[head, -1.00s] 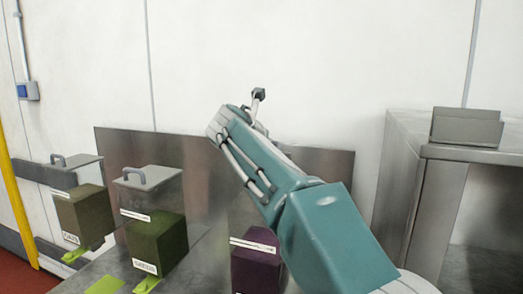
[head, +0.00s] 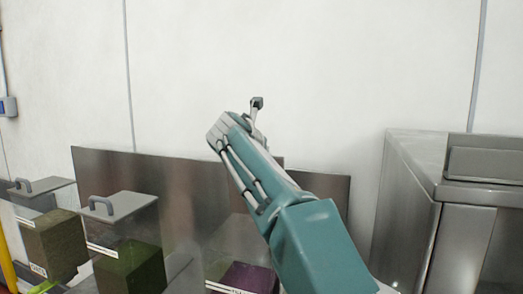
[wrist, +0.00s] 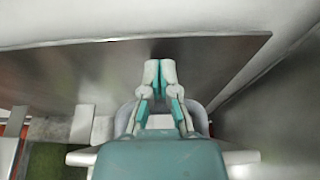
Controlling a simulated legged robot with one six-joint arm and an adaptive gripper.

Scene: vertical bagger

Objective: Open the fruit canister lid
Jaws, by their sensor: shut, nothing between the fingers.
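A clear canister with dark purple contents (head: 247,277) stands at the bottom middle of the head view, partly behind my arm. Its label is cut off and unreadable, so I cannot confirm that it is the fruit canister. Its lid is hidden by my arm in the head view. My gripper (wrist: 160,74) shows in the wrist view with both fingers together, shut and empty, in front of a metal panel.
A canister with green contents (head: 132,268) and a grey handled lid (head: 115,207) stands left of the purple one. Another olive one (head: 50,243) stands farther left. A metal panel (head: 150,175) stands behind them. A steel cabinet (head: 410,220) is at right.

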